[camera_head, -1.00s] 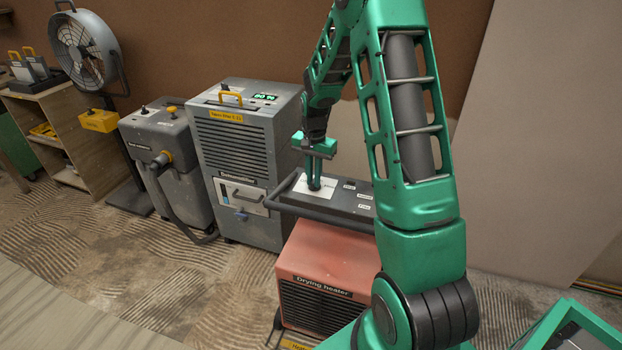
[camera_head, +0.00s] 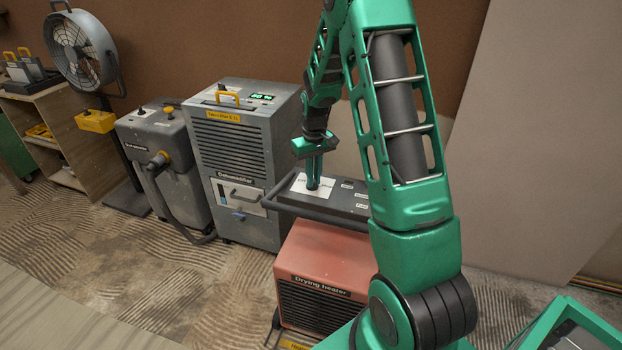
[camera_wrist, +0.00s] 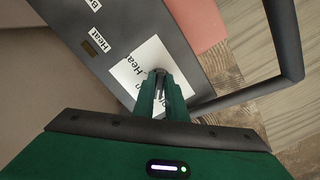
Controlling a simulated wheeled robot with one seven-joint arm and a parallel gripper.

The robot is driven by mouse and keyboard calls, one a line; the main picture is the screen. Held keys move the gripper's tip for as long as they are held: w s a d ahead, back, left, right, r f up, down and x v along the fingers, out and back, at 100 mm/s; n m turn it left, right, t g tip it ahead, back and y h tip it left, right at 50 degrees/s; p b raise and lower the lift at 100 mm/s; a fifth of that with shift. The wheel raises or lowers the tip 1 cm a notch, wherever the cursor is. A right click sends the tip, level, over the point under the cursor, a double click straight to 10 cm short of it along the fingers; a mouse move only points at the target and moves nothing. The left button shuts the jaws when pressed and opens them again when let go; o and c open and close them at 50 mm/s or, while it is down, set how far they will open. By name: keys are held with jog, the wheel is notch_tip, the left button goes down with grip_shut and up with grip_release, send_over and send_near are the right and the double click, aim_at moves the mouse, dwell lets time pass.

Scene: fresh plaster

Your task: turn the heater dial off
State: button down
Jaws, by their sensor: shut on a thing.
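The red drying heater (camera_head: 322,256) stands on the floor at lower centre, with a dark control panel (camera_head: 340,205) and a bar handle on top. A white label plate (camera_head: 300,185) lies on the panel and also shows in the wrist view (camera_wrist: 137,63). My gripper (camera_head: 313,186) points down at this plate, shut on the dial. In the wrist view my fingertips (camera_wrist: 160,78) meet around a small grey dial at the plate. The fingers hide most of the dial, and its pointer cannot be made out.
A grey dehumidifier (camera_head: 243,150) stands close to the left of the heater. Further left are a grey vacuum-like machine (camera_head: 160,160), a fan (camera_head: 77,48) and a wooden shelf (camera_head: 58,130). A large pale board (camera_head: 555,130) leans at right.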

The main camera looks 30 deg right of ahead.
jog(key=shift+w+r+n, duration=0.15)
jog(key=shift+w+n, duration=0.15)
jog(key=shift+n, duration=0.9)
jog(key=c, duration=1.8)
grip_release()
jog(key=shift+c, duration=0.2)
jog(key=shift+o, duration=0.2)
jog(key=shift+s+d, duration=0.1)
notch_tip(320, 180, up, 11)
jog(key=shift+f, duration=0.2)
